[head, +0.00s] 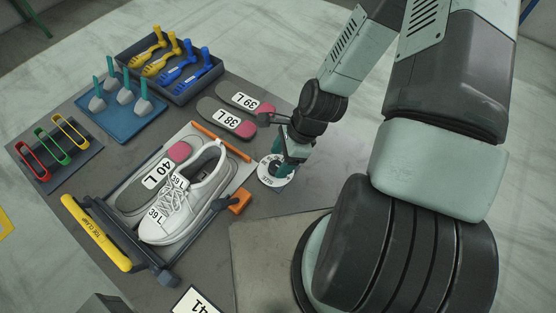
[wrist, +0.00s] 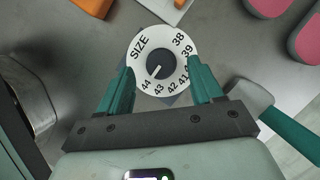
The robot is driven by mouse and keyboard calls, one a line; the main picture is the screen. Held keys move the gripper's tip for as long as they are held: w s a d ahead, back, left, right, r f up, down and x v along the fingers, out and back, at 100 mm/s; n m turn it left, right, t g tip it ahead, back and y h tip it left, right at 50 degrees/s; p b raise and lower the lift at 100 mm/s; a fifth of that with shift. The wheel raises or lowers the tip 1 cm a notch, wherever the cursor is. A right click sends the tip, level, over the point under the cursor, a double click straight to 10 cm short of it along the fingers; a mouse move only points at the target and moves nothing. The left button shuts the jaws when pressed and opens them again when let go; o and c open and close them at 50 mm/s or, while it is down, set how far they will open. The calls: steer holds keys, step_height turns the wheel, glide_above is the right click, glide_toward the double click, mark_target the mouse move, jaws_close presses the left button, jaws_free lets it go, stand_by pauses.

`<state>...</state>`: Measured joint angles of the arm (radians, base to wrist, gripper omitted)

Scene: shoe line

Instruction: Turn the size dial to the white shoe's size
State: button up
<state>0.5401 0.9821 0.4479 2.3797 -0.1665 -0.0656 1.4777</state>
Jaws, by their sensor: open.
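The size dial (wrist: 133,62) is a white disc marked SIZE with numbers from 38 to 44 and a dark centre knob (wrist: 155,66). The knob's white mark points down and left, near 44. My gripper (wrist: 160,68) is open, with one teal finger on each side of the knob over the disc's edges. No contact with the knob shows. In the head view my gripper (head: 285,166) partly hides the dial (head: 266,172). The white shoe (head: 184,200) lies left of the dial; its toe label seems to read 39 L, small and tilted.
A 40 L insole (head: 131,200) lies beside the shoe. Insoles marked 38 L (head: 228,119) and 39 L (head: 240,99) lie behind. A yellow-handled toe clamp (head: 97,234) and an orange block (head: 239,203) are near the shoe. Tool trays stand at the back left.

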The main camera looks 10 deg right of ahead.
steer(key=shift+x, duration=1.1)
steer(key=c, duration=1)
